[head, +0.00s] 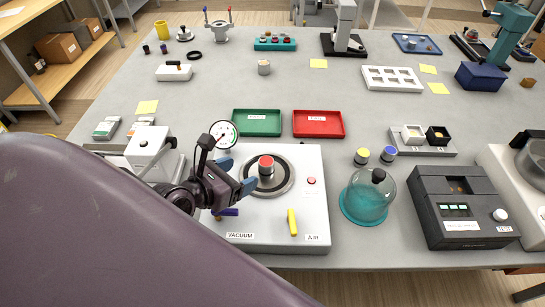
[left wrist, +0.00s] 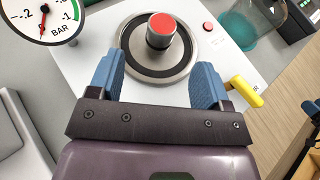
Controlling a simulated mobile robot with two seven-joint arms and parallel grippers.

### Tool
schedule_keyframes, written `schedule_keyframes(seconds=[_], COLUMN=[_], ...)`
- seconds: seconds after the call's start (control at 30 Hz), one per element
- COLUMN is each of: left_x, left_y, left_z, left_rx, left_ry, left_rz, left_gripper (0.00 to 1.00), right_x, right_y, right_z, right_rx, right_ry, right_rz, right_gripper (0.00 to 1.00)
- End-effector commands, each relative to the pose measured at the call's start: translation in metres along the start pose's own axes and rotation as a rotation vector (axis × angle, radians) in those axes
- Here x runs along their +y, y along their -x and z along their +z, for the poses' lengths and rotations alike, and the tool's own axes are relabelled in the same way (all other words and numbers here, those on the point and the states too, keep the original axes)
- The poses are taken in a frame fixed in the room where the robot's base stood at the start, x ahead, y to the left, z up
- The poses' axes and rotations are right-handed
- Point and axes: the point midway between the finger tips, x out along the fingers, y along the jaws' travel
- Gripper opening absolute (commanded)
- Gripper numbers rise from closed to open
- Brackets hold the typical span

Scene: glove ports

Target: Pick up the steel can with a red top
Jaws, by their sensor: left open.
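The steel can with a red top (head: 266,167) stands upright at the middle of a round dark-ringed plate (head: 285,186) on a white vacuum station (head: 313,220). It also shows in the left wrist view (left wrist: 161,32), beyond the fingertips. My left gripper (head: 237,174) is open, with blue fingers, just left of the can in the head view. In the left wrist view the gripper (left wrist: 158,80) has the can ahead of the gap between its fingers, with nothing held.
A pressure gauge (head: 223,134) stands at the station's back left corner, close to my left gripper. A yellow lever (head: 292,222) and a red button (head: 311,181) are on the station. A teal-based glass dome (head: 368,195) stands to the right. Green (head: 257,123) and red (head: 318,124) trays lie behind.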

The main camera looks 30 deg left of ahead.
Motion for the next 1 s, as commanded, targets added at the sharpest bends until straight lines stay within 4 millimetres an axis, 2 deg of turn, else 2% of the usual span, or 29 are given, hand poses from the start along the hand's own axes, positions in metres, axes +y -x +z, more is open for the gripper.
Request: schedule_keyframes(seconds=[0.23, 0.53, 0.8, 1.0], left_x=[0.0, -0.001, -0.003, -0.003], left_y=[-0.036, -0.056, -0.092, -0.1], left_z=[0.001, 0.0, -0.002, -0.003], left_rx=[-0.001, 0.0, -0.001, -0.001], left_ry=[-0.001, -0.003, -0.002, -0.001], left_rz=[-0.002, -0.002, -0.001, -0.001], left_gripper=[0.72, 0.72, 0.72, 0.72], right_x=[0.0, 0.0, 0.0, 0.0], right_y=[0.002, 0.002, 0.003, 0.003], right_z=[0.005, 0.0, -0.003, -0.003], right_rx=[-0.012, -0.002, -0.001, -0.001], right_ry=[-0.001, 0.0, 0.0, 0.0], right_rz=[0.001, 0.0, 0.0, 0.0], right_gripper=[0.58, 0.58, 0.58, 0.58])
